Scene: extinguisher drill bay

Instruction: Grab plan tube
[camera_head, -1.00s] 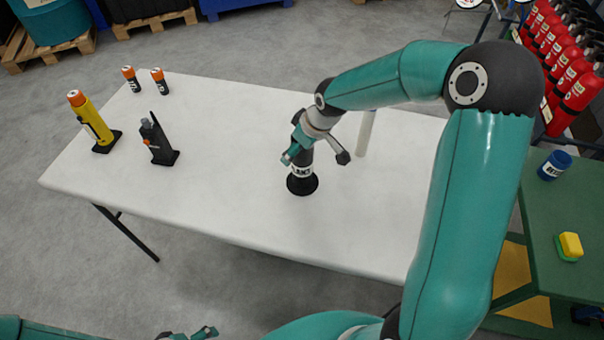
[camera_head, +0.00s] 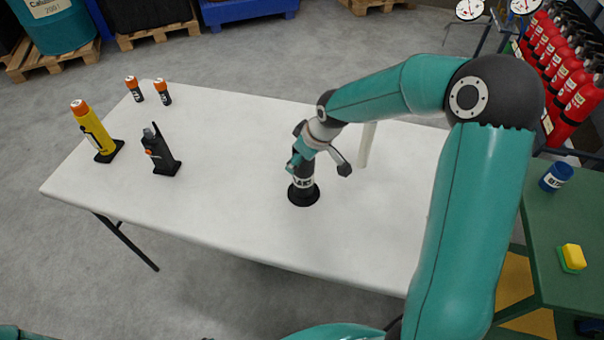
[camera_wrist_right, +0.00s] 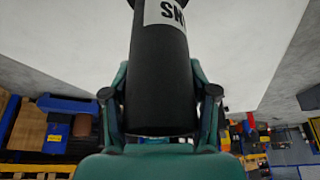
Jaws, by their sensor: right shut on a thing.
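The plan tube (camera_head: 303,193) is a dark upright cylinder with a white lettered label. It stands at a round black base on the white table, and its upper part is hidden by my right gripper. My right gripper (camera_head: 318,166) is around the tube from above and shut on it. In the right wrist view the tube (camera_wrist_right: 160,75) runs between the two fingers of the gripper (camera_wrist_right: 160,95), and part of its label shows. My left gripper does not show clearly; only a bit of that arm is at the bottom left edge.
A pale upright cylinder (camera_head: 367,145) stands just behind my right wrist. A yellow torch (camera_head: 92,130), a black radio (camera_head: 158,150) and two small orange-topped cylinders (camera_head: 148,90) stand at the left. The table's (camera_head: 230,210) front middle is clear. A green bench (camera_head: 545,230) is at the right.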

